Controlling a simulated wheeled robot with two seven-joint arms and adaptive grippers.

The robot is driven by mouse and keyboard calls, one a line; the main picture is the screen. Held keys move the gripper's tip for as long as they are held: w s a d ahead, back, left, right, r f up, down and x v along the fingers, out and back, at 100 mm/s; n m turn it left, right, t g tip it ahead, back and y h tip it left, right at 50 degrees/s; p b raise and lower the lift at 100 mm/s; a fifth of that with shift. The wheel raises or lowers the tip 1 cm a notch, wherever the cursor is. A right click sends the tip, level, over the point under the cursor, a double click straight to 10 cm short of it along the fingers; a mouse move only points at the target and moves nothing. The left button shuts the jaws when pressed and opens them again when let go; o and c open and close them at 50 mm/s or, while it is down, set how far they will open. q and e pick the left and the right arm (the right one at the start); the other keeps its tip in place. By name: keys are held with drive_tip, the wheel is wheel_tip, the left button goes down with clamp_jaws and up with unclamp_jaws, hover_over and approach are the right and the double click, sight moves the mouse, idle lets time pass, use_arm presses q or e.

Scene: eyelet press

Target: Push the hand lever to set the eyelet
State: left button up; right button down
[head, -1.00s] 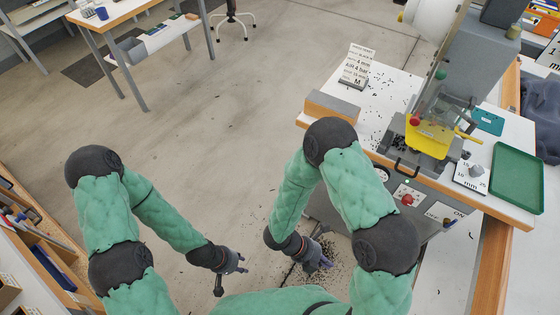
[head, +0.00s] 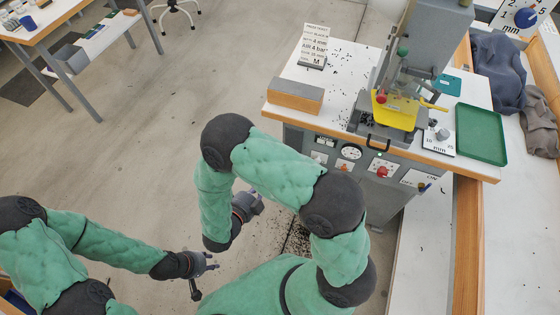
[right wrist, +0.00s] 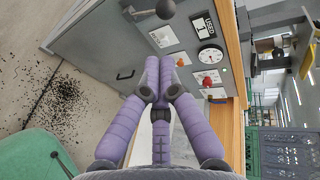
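The eyelet press (head: 425,50) stands on the white bench top, with a yellow guard (head: 394,112) low on its front. A yellow handle (head: 432,105) sticks out at the guard's right side. In the right wrist view a dark ball knob on a rod (right wrist: 165,9) shows at the top edge; I cannot tell whether it is the hand lever. My right gripper (right wrist: 159,62) has its purple fingertips together, empty, pointing at the grey cabinet front, apart from the knob. In the head view it (head: 252,205) is left of the cabinet. My left gripper (head: 205,275) is open and empty over the floor.
The bench edge (head: 400,151) overhangs a grey cabinet with a gauge (head: 350,152) and a red knob (head: 382,171). A wooden block (head: 295,97), a sign (head: 315,50) and a green tray (head: 481,133) are on the bench. The floor left of it is mostly clear.

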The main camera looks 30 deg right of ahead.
drive_tip(key=b+x, duration=0.4)
drive_tip(key=x, duration=1)
drive_tip(key=shift+b, duration=0.4)
drive_tip(key=shift+s+r, duration=0.1)
drive_tip(key=shift+r, duration=0.05)
